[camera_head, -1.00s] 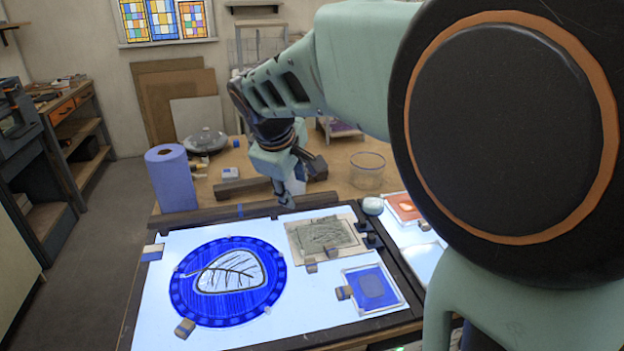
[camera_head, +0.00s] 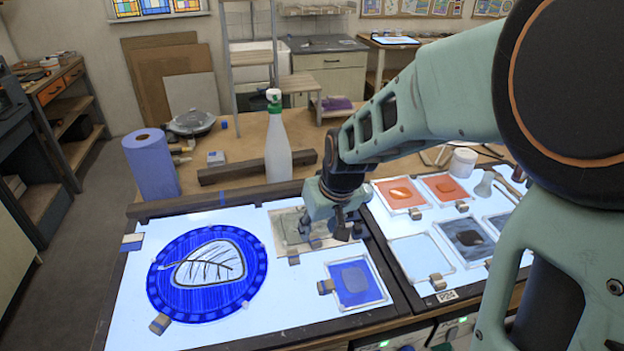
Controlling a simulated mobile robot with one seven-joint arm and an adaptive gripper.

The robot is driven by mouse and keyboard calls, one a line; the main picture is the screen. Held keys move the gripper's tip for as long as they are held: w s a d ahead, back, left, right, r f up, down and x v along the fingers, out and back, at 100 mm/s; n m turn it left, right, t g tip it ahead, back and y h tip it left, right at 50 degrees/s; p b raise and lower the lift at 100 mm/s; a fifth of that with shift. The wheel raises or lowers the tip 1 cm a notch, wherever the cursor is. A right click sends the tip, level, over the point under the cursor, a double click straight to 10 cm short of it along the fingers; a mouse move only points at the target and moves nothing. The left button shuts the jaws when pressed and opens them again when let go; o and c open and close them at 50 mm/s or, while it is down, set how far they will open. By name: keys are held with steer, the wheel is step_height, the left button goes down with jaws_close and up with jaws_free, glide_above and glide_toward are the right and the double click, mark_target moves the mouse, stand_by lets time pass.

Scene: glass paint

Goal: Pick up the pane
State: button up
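Several square glass panes lie on two lit panels. A grey-green pane (camera_head: 289,227) lies at the back of the left panel, partly hidden by my gripper. A blue pane (camera_head: 354,283) with a grey patch lies in front of it. On the right panel are two orange panes (camera_head: 399,195) (camera_head: 446,188), a clear pale pane (camera_head: 421,257) and a dark-patched pane (camera_head: 467,240). A large round blue disc with a leaf (camera_head: 205,282) lies at left. My gripper (camera_head: 343,231) points down at the right edge of the grey-green pane. Its finger gap and any contact are unclear.
Small blocks (camera_head: 160,323) sit beside the disc and panes. A dark bar (camera_head: 250,170), a white spray bottle (camera_head: 277,140) and a blue paper roll (camera_head: 151,168) stand behind the left panel. A white jar (camera_head: 463,161) stands behind the right panel.

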mark_target(316, 240)
steer(key=shift+p+x, duration=0.45)
steer(key=shift+x, duration=2.65)
steer(key=shift+d, duration=0.25)
jaws_close()
